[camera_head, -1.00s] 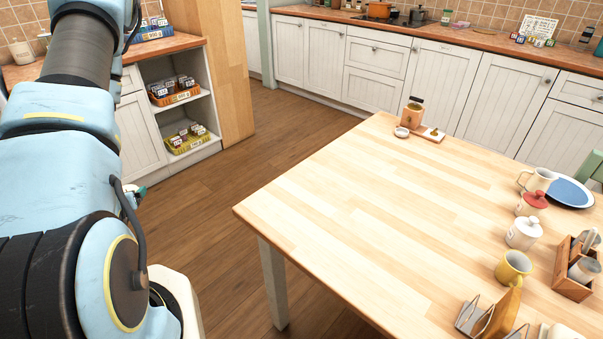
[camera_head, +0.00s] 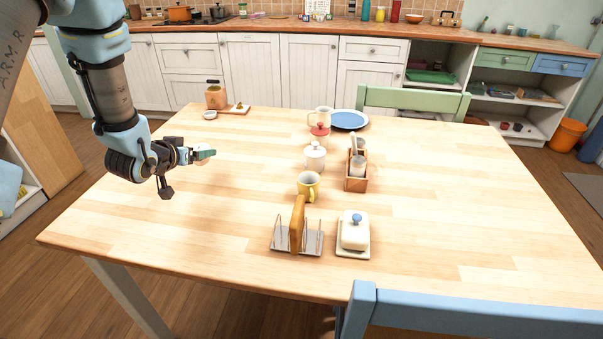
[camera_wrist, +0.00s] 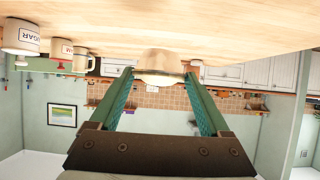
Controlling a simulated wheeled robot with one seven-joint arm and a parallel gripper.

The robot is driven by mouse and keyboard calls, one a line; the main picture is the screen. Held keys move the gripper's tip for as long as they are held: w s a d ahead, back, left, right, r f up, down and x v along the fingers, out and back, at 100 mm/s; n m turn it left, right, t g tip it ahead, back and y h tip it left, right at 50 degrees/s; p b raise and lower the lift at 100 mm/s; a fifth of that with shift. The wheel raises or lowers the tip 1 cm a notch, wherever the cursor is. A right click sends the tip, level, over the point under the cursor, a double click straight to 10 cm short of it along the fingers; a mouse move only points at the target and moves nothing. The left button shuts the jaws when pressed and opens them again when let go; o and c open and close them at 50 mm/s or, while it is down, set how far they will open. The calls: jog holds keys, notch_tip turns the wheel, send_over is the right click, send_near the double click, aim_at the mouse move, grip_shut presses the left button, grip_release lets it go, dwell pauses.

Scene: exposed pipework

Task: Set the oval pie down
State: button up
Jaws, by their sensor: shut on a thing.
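My gripper (camera_head: 205,153) reaches in over the left part of the wooden table (camera_head: 230,190). The pie is not clearly visible in the head view. I cannot tell whether it touches the table.
Right of my gripper stand a white lidded pot (camera_head: 315,158), a yellow mug (camera_head: 308,187), a toast rack (camera_head: 297,243), a butter dish (camera_head: 354,232) and a wooden caddy (camera_head: 356,178). The front left and right of the table are clear. A blue chair (camera_head: 440,312) stands in front.

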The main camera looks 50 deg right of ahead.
jog(key=s+d+r+m+g+h+b, duration=0.1)
jog(key=s+d+r+m+g, duration=0.25)
jog(key=s+d, duration=0.85)
send_over(266, 178)
notch_tip(266, 178, down, 5)
jog(key=shift+r, duration=0.1)
jog(key=shift+f+p, duration=0.6)
jog(key=shift+f, duration=2)
jog(key=shift+f, duration=0.1)
jog(key=o, duration=1.3)
jog(key=shift+r, duration=0.2)
jog(key=v, duration=0.4)
jog(key=b+v, duration=0.1)
jog(key=v, duration=0.2)
jog(key=b+v, duration=0.1)
jog(key=v, duration=0.3)
jog(key=shift+a+f, duration=0.1)
jog(key=shift+a, duration=0.45)
